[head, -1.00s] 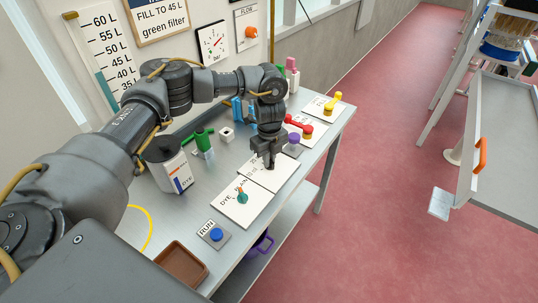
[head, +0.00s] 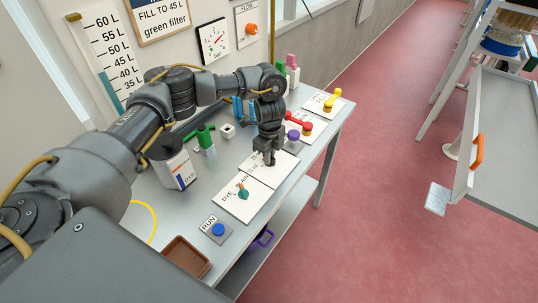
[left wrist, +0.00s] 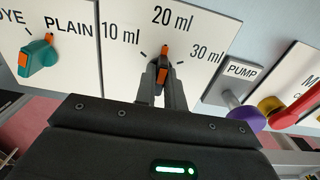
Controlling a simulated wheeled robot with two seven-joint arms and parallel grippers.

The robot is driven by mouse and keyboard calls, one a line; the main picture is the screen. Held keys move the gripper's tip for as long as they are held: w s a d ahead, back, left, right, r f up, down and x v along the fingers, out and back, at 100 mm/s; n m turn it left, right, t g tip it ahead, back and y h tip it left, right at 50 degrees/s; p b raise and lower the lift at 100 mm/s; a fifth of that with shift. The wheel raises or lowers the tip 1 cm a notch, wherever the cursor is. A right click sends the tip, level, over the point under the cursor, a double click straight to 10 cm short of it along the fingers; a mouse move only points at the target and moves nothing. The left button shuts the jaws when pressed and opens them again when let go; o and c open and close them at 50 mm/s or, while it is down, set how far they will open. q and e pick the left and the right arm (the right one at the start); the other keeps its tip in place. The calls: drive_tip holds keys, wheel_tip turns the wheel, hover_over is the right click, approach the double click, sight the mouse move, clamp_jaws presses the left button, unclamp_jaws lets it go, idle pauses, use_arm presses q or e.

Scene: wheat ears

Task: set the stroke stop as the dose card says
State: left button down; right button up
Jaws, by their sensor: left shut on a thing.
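The stroke stop is a dark knob with an orange pointer (left wrist: 160,78) on a white plate (left wrist: 120,70) marked 10 ml, 20 ml and 30 ml. In the left wrist view its pointer stands at or very near the 20 ml mark. My left gripper (left wrist: 162,86) is shut on this knob, one finger on each side. In the head view the left gripper (head: 268,160) reaches down onto the plate and hides the knob. A wall sign (head: 160,15) reads "FILL TO 45 L, green filter"; I see no readable dose amount. My right gripper is out of view.
A teal DYE/PLAIN selector (left wrist: 38,56) is beside the plate. A purple PUMP knob (left wrist: 244,114) is on the other side, with red and yellow handles beyond. A blue RUN button (head: 218,230) and brown tray (head: 186,257) are at the bench's near end.

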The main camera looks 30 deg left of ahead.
use_arm(q)
drive_tip(key=shift+w+r, duration=0.1)
drive_tip(key=c, duration=1.5)
unclamp_jaws()
wheel_tip(320, 180, up, 11)
drive_tip(key=shift+f+b, duration=0.15)
drive_tip(key=shift+b, duration=0.2)
